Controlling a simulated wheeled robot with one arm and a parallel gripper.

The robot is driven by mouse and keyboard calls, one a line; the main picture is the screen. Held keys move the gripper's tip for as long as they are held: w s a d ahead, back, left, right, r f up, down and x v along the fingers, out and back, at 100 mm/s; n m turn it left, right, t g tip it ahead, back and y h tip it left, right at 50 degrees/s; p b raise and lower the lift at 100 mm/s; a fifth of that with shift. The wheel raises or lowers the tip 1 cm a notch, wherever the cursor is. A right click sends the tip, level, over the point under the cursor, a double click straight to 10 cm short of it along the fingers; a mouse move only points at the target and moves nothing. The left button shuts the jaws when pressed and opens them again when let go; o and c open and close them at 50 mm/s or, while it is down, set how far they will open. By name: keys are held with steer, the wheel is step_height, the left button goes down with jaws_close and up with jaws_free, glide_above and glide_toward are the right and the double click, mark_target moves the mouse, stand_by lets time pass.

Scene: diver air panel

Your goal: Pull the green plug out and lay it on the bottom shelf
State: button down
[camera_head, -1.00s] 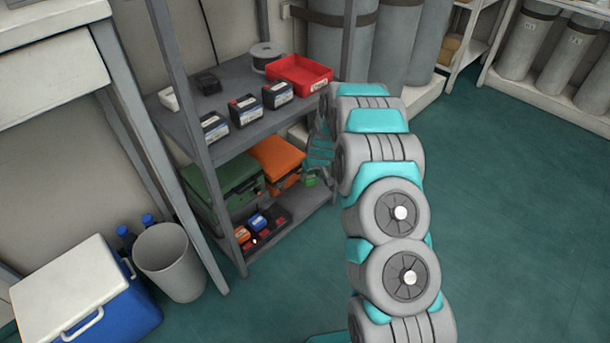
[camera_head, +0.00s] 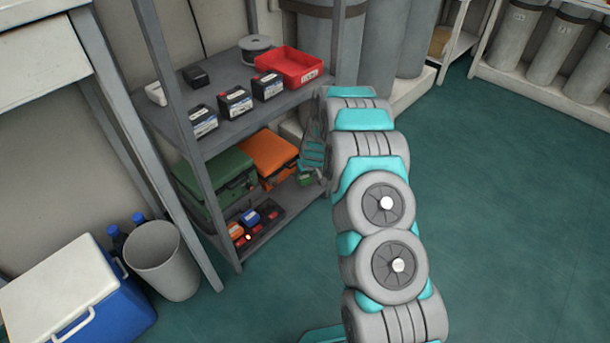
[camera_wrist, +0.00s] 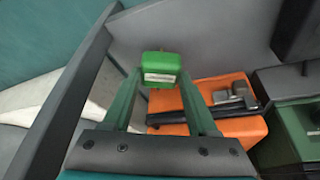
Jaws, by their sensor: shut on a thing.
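The green plug (camera_wrist: 160,68) is a small green block with a pale label. In the wrist view it sits between the tips of my gripper (camera_wrist: 160,76), which is shut on it. In the head view my gripper (camera_head: 312,158) is at the right end of the shelf rack, with the green plug (camera_head: 305,180) just below it. The bottom shelf (camera_head: 291,203) is grey. The plug appears over or close to its right end; I cannot tell whether they touch. My arm hides part of the rack's right side.
An orange case (camera_head: 268,154) and a green case (camera_head: 228,176) stand on the bottom shelf. A dark tray (camera_head: 268,219) with small coloured items lies in front of them. The upper shelf holds black boxes and a red bin (camera_head: 290,66). Floor to the right is clear.

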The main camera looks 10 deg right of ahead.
steer(key=shift+f, duration=0.3)
stand_by(0.4)
steer(key=shift+c, duration=0.5)
jaws_free()
steer(key=shift+r, duration=0.1)
steer(key=s+a+r+g+p, duration=0.1)
steer(key=s+r+g+p, duration=0.15)
steer(key=s+r, duration=1.15)
steer(key=s+a+r+g+p, duration=0.1)
steer(key=s+a+r+p, duration=0.15)
steer(key=s+r, duration=1.2)
steer(key=s+d+r+g+p, duration=0.1)
steer(key=s+r+p, duration=0.1)
steer(key=s+r, duration=0.3)
steer(key=s+d+r+m+p, duration=0.1)
steer(key=s+r, duration=0.5)
steer(key=s, duration=0.6)
steer(key=s+d+r+m+g+p, duration=0.1)
steer(key=s+r+p, duration=0.1)
steer(key=s+r, duration=0.3)
steer(key=s, duration=0.3)
steer(key=shift+s+d+r+g+h+p, duration=0.25)
steer(key=shift+s+g+h+p, duration=0.1)
steer(key=shift+h+p, duration=0.05)
